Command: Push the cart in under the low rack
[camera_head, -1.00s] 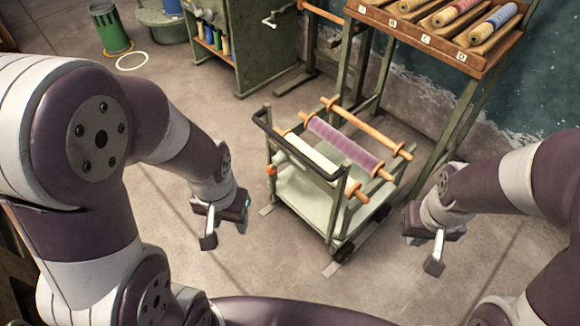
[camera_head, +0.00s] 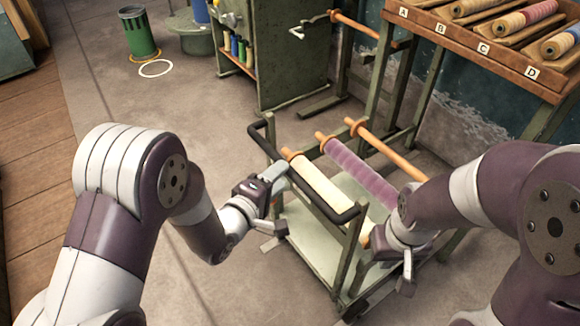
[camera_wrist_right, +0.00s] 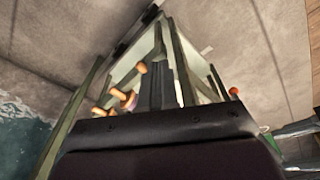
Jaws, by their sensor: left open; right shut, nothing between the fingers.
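The green cart (camera_head: 312,238) stands on the floor in the middle of the head view, with a pale lower shelf and a black handle bar (camera_head: 338,214) along its near side. It carries a cream roll (camera_head: 322,191), a purple roll (camera_head: 352,166) and a bare orange rod. The rack (camera_head: 474,48), with slots marked A to D on green legs, is behind it at upper right. My left gripper (camera_head: 274,200) is open at the cart's near left side, close to the handle; contact is unclear. My right gripper (camera_head: 408,272) is shut and empty by the cart's right end, partly covering it. The right wrist view shows the cart frame (camera_wrist_right: 186,68).
A green cabinet (camera_head: 285,55) stands behind the cart, with an orange rod stand (camera_head: 365,32) beside it. A green bin (camera_head: 138,35) and a white floor ring (camera_head: 155,68) are at upper left. The floor left of the cart is clear.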

